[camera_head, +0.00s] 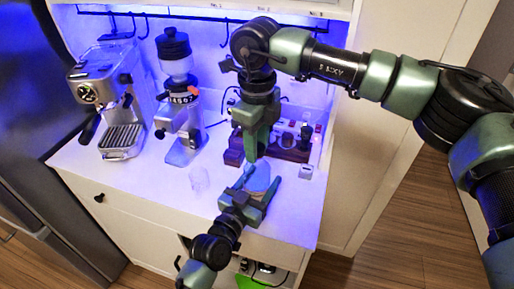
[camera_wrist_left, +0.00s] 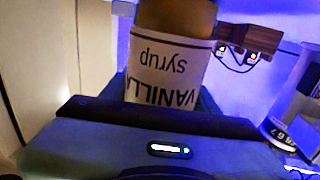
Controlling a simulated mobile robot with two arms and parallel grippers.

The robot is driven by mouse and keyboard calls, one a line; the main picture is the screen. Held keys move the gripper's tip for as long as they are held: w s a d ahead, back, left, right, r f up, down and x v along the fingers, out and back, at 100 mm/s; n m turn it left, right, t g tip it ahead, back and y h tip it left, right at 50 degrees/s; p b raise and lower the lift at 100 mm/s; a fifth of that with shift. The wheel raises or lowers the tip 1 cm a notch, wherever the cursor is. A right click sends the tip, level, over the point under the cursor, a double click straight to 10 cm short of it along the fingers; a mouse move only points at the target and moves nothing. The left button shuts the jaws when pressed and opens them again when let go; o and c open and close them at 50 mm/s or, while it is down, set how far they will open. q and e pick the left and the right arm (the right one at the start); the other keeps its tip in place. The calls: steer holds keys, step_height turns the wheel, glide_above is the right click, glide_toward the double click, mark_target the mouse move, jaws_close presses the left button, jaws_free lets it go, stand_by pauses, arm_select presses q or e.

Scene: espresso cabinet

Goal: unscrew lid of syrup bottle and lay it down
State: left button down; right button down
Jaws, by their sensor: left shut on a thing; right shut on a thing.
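The syrup bottle shows in the left wrist view as an amber body with a white "VANILLA syrup" label (camera_wrist_left: 168,70). My left gripper (camera_head: 256,190) is shut around the bottle above the front of the counter. In the head view the bottle (camera_head: 262,177) is small and mostly covered by the grippers. My right gripper (camera_head: 251,157) comes down from above and is shut at the bottle's top end. The lid is hidden between its fingers, and I cannot tell whether it is still on the bottle's neck.
An espresso machine (camera_head: 112,96) and a coffee grinder (camera_head: 180,105) stand at the left on the white counter (camera_head: 150,195). A wooden holder (camera_head: 290,152) and a small white block (camera_head: 306,172) are at the right. The front left counter is clear.

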steer(key=shift+r, duration=0.15)
steer(key=shift+r, duration=2.05)
arm_select(q)
steer(key=shift+c, duration=1.5)
jaws_free()
